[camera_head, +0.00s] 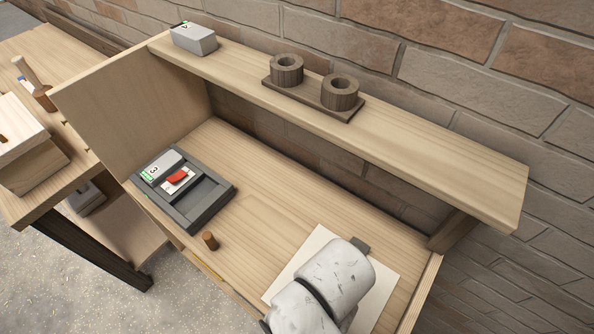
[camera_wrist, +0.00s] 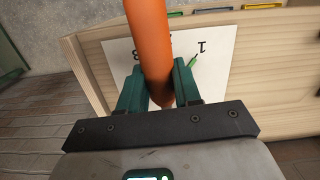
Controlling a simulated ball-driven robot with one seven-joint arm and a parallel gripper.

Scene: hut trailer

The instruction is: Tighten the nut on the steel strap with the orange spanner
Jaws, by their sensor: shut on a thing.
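In the wrist view my gripper (camera_wrist: 158,68) has its teal fingers shut on the orange spanner (camera_wrist: 150,35). Only a smooth, thick orange length of the spanner shows, running up out of the top of the picture; its working end is out of sight. Behind it is a white sheet (camera_wrist: 118,65) with printed numbers. In the head view the white sheet (camera_head: 303,258) lies at the bench's front right, with my white arm over it hiding my gripper and the spanner. I cannot make out the nut or the steel strap in either view.
A dark grey tray (camera_head: 225,190) holds a grey block (camera_head: 162,164) and a red piece (camera_head: 178,177). A brown peg (camera_head: 209,241) stands near the front edge. The shelf (camera_head: 420,150) overhangs the back, bearing a wooden two-cylinder stand (camera_head: 312,101). Bench between tray and sheet is clear.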

